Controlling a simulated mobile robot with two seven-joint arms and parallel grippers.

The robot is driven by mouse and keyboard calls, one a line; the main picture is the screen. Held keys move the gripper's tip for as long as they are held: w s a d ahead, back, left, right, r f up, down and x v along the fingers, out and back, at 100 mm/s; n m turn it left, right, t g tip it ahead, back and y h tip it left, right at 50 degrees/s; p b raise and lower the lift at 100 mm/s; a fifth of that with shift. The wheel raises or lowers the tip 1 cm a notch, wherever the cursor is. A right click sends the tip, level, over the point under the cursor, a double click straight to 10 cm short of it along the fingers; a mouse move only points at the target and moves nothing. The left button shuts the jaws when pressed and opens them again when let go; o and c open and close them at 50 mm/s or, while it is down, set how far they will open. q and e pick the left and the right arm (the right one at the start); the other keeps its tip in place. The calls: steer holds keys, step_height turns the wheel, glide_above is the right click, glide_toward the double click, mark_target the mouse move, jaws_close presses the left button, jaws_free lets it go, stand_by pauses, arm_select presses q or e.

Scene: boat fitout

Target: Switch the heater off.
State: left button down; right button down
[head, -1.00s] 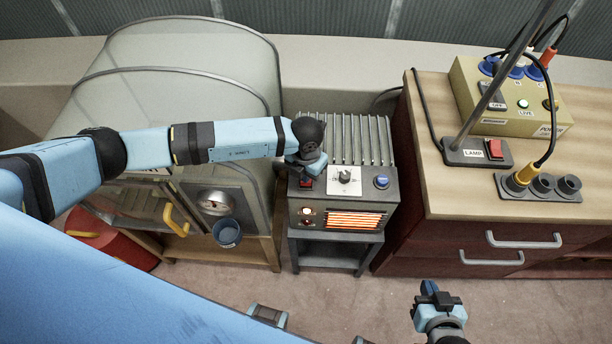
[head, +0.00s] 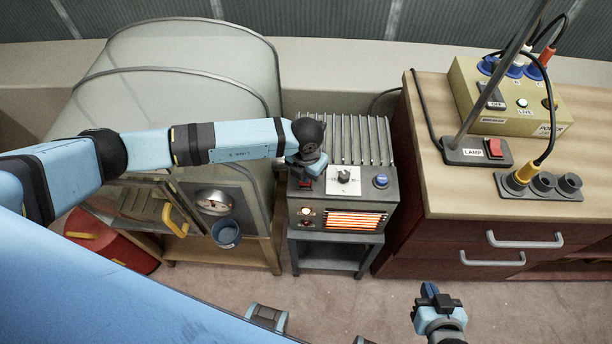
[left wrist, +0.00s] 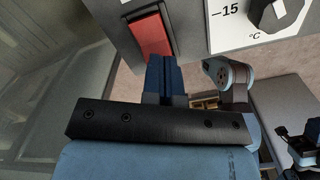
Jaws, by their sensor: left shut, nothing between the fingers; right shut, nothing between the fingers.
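The heater (head: 300,238) is a grey box with a finned top on a small dark stand. Its front grille (head: 355,220) glows orange and a small lamp beside it is lit. On its top panel are a red rocker switch (head: 306,183), a dial (head: 344,177) and a blue button (head: 381,181). My left gripper (left wrist: 163,72) is shut, with its tips right at the red switch (left wrist: 152,34) in the left wrist view; I cannot tell whether they touch it. My right gripper (head: 431,290) is shut and empty, low in front of the drawers.
A wooden cabinet (head: 440,200) at the right bears a power box (head: 510,115), a lamp base with a red switch (head: 478,152) and a socket strip (head: 540,188). A red drum (head: 110,245) is lower left.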

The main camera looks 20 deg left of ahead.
mark_target(307, 189)
arm_select(q)
steer(key=shift+s+d+f+b, duration=0.15)
steer(key=shift+s+f+b, duration=0.2)
steer(key=shift+f, duration=0.2)
steer(key=shift+s+d+f+b, duration=0.2)
steer(key=shift+f+b, duration=0.15)
steer(key=shift+f, duration=0.25)
steer(key=shift+s+d+f+b, duration=0.1)
steer(key=shift+s+f+b, duration=0.25)
steer(key=shift+f, duration=0.2)
steer(key=shift+w+r, duration=0.1)
steer(key=shift+w+a+r+p, duration=0.15)
steer(key=shift+w+r+p, duration=0.05)
steer(key=shift+r+p, duration=0.45)
steer(key=shift+w+a+r+p, duration=0.15)
steer(key=shift+r+p, duration=0.4)
steer(key=shift+r, duration=0.1)
steer(key=shift+w+a+r+p, duration=0.15)
steer(key=shift+r+p, duration=0.15)
steer(key=shift+r, duration=0.05)
steer(key=shift+w+a+r+p, duration=0.3)
steer(key=shift+a+r+p, duration=0.05)
steer(key=shift+r+p, duration=0.2)
steer(key=shift+r, duration=0.35)
steer(key=shift+r+p, duration=0.45)
steer(key=shift+p, duration=0.05)
steer(key=shift+s+d+r, duration=0.1)
steer(key=shift+d+r, duration=0.1)
steer(key=shift+r, duration=0.2)
